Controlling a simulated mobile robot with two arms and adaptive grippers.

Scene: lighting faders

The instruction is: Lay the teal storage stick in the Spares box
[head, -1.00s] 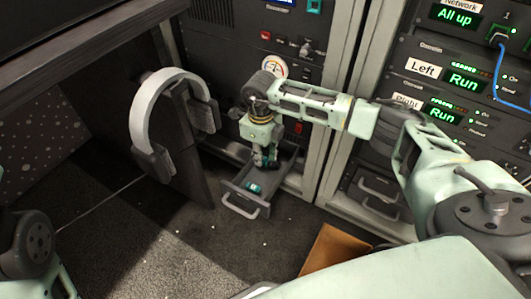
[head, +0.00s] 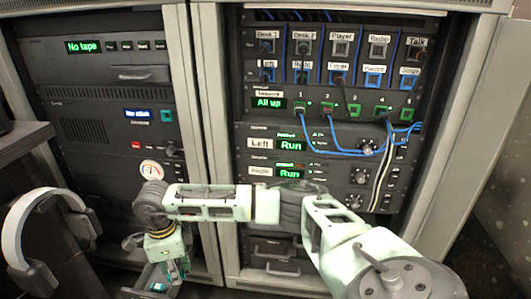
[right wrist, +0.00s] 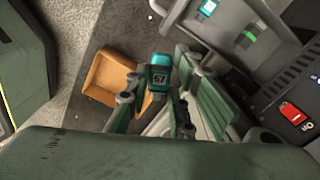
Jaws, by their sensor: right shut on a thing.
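A teal storage stick (right wrist: 159,70) with a dark body and a label reading "57" shows in the right wrist view. My right gripper (right wrist: 157,98) is shut on it. In the head view the right gripper (head: 173,272) hangs low at the front of the left rack, over or beside an open grey drawer (head: 132,293). The wrist view shows a grey tray with a teal stick (right wrist: 208,8) and a green piece (right wrist: 249,37). No Spares label is legible. My left gripper is out of view.
An open brown box (right wrist: 108,75) stands on the floor in the wrist view. In the head view, headphones (head: 22,235) hang at the left and blue cables (head: 340,150) cross the right rack.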

